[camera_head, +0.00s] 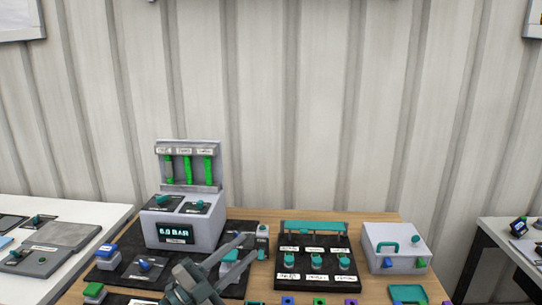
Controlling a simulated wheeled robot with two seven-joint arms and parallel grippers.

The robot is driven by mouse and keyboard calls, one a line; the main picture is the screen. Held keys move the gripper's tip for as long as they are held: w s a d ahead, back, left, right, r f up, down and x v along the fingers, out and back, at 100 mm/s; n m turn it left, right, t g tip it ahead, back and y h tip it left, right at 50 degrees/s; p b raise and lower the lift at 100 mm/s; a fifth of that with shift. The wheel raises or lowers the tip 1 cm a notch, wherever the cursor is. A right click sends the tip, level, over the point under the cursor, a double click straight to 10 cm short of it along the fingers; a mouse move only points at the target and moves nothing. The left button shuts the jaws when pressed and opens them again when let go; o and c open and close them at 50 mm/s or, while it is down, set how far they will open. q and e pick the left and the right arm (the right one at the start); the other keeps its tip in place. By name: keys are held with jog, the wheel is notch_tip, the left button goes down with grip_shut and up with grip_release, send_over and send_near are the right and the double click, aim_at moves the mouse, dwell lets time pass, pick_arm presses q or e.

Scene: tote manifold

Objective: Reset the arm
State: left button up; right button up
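My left gripper (247,247) is at the bottom centre, its two grey fingers pointing up and to the right. The fingers are apart, with a gap between them. A teal-topped block (230,256) shows in or behind that gap; I cannot tell whether the fingers touch it. My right gripper is not in view.
A grey manifold unit (187,232) with green gauges and a "6.0 BAR" display stands on a black mat (128,258). Right of the gripper are a black panel (317,263) with teal knobs and a grey tote (396,247). Small coloured blocks line the wooden table's front. Side benches flank it.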

pick_arm(q)
jog(key=s+a+f+n+t+y, duration=0.1)
jog(key=s+a+f+n+y, duration=0.4)
jog(key=a+f+n+y, duration=0.35)
jog(key=s+a+f+n+y, duration=0.5)
jog(key=a+f+n+y, duration=0.2)
jog(key=f+n+y, duration=0.25)
jog(key=s+f+n+g, duration=0.1)
jog(key=s+f+g, duration=0.35)
jog(key=s, duration=0.55)
jog(key=s+f+g+h, duration=0.1)
jog(key=s+f+g, duration=0.2)
jog(key=s+f, duration=0.5)
jog(key=s+f+n+g, duration=0.1)
jog(key=s+f+g, duration=0.3)
jog(key=s, duration=0.8)
jog(key=s+d+f+x, duration=0.1)
jog(key=s+x, duration=0.1)
jog(key=x, duration=0.9)
jog(key=s+d+x, duration=0.1)
jog(key=s+x, duration=0.1)
jog(key=x, duration=0.9)
jog(key=s+f, duration=0.6)
jog(key=f, duration=0.4)
jog(key=s+f+h, duration=0.1)
jog(key=s+f, duration=0.4)
jog(key=f, duration=0.5)
jog(key=shift+s+a+f+m, duration=0.15)
jog(key=shift+s+a+m, duration=0.05)
jog(key=shift+s+m, duration=0.2)
